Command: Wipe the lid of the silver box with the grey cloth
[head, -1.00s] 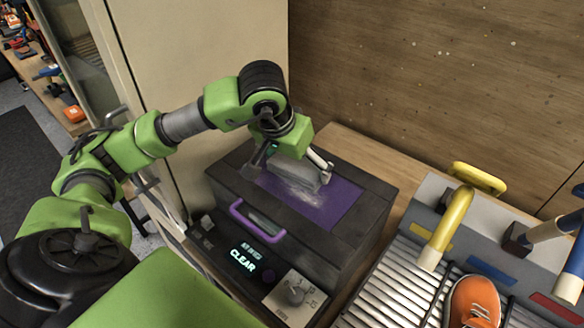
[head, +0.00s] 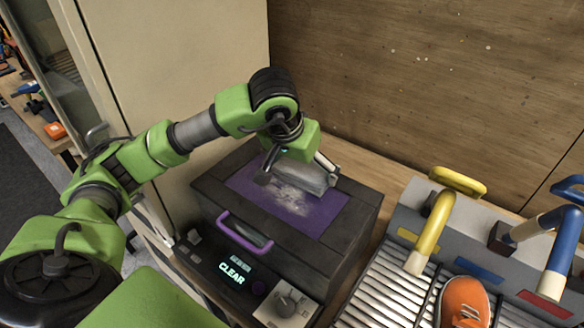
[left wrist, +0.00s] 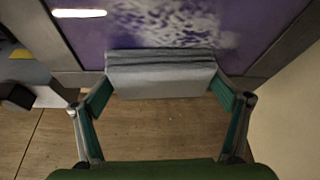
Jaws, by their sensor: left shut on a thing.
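The box (head: 345,246) is dark grey rather than silver, with a purple panel in its lid (head: 325,222) and a purple handle (head: 243,232) at the front. A whitish smear (head: 288,198) lies on the panel; it also fills the upper middle of the left wrist view (left wrist: 170,22). My left gripper (head: 300,174) is over the back part of the lid, shut on the folded grey cloth (head: 308,180). In the left wrist view the cloth (left wrist: 160,76) spans between the two fingers, at the panel's edge. Contact under the cloth is hidden. My right gripper is out of view.
A control strip with a lit CLEAR display (head: 232,272) and a knob (head: 287,303) fronts the box. To the right stands a ribbed rack (head: 385,300) with a yellow tube (head: 430,235), a blue tube (head: 563,250) and an orange sneaker (head: 464,300). A wooden wall (head: 420,90) rises behind.

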